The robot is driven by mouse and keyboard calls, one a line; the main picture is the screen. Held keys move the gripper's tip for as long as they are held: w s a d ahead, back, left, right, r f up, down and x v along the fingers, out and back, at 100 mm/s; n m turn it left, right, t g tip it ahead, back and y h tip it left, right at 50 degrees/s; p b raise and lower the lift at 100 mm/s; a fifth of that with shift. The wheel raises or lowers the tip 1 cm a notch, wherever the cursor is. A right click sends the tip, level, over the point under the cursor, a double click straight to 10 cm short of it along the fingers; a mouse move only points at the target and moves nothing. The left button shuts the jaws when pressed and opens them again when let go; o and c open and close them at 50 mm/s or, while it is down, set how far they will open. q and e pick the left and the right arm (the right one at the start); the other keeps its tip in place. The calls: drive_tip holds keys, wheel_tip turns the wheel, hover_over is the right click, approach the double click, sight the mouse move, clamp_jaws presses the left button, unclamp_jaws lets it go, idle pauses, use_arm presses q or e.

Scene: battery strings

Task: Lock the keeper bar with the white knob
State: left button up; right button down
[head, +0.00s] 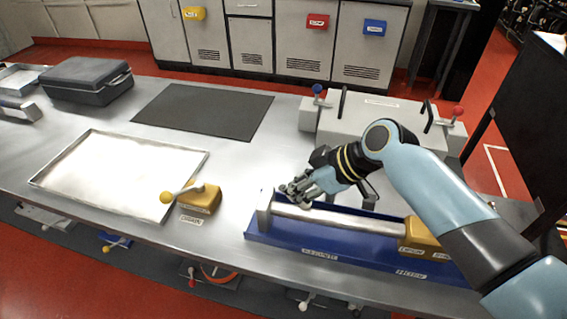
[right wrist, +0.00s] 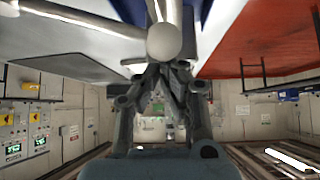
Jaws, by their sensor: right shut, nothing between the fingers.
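The keeper bar (head: 345,218) is a long silver bar lying across the blue tray (head: 330,243) at the front right of the bench. Its left end is at an upright metal block (head: 264,207), its right end at a yellow block (head: 420,236). My right gripper (head: 291,194) is shut and empty, just above the bar's left part. In the right wrist view a pale round knob (right wrist: 164,42) on a stem is right beside the shut fingertips (right wrist: 163,70). I cannot tell whether they touch. My left gripper is not in view.
A yellow block with a yellow-knobbed lever (head: 200,198) stands left of the blue tray, beside an empty metal tray (head: 110,178). A grey case (head: 88,78) and dark mat (head: 203,110) lie farther back. A grey unit (head: 385,120) with blue and red knobs stands behind my right arm.

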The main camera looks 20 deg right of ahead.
drive_tip(key=shift+s+d+f+n+g+y+b, duration=0.1)
drive_tip(key=shift+s+d+n+g+y+b, duration=0.2)
drive_tip(key=shift+s+n, duration=0.25)
drive_tip(key=shift+s+d+n+g+y+b, duration=0.1)
drive_tip(key=shift+s+n+g+y, duration=0.1)
drive_tip(key=shift+s+n+g, duration=0.3)
drive_tip(key=shift+s, duration=0.1)
